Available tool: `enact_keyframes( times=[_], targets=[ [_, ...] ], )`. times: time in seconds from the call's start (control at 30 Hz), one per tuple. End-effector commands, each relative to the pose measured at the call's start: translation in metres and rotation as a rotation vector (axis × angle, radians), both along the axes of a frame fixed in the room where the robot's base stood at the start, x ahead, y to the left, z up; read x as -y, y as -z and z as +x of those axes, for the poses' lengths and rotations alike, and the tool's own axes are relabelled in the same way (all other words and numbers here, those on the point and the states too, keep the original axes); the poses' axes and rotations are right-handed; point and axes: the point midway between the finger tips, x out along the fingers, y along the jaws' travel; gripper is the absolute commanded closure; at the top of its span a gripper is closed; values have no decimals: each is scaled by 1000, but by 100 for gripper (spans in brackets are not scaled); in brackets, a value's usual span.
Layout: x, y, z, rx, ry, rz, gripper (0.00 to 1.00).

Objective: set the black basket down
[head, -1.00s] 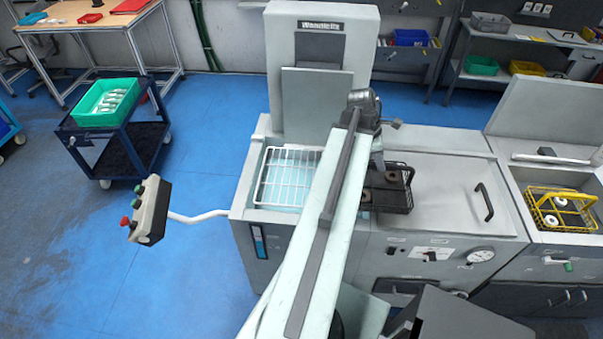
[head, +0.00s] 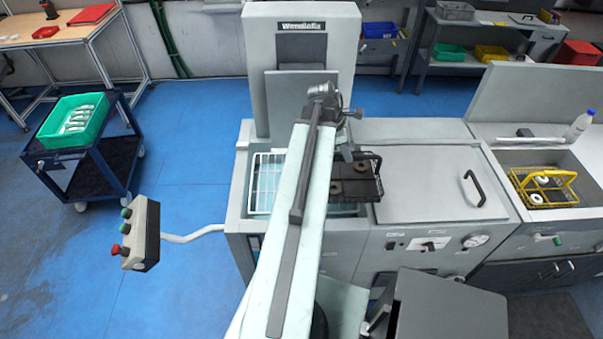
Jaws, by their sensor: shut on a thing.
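The black basket (head: 362,190) is a wire basket with a few round metal parts in it. It shows just right of my arm's end, over the wash machine's open bay, and my arm hides its left part. My gripper (head: 348,156) is at the basket's upper edge and is shut on it. The fingertips are small and partly hidden. I cannot tell whether the basket touches anything below.
A white wire rack (head: 264,184) lies in the open bay left of my arm. A grey lid with a black handle (head: 440,185) is to the right. A yellow basket (head: 540,186) sits in the far-right basin. A control box (head: 141,233) sticks out at the left.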

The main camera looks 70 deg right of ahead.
Motion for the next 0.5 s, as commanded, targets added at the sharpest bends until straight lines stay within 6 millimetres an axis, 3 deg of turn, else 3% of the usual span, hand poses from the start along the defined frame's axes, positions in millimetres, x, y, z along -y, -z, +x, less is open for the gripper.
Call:
enact_keyframes(
  times=[0.27, 0.5],
  targets=[
    [5, 4, 40, 0, -1, 0, 100],
    [9, 10, 95, 0, -2, 1, 100]
  ],
)
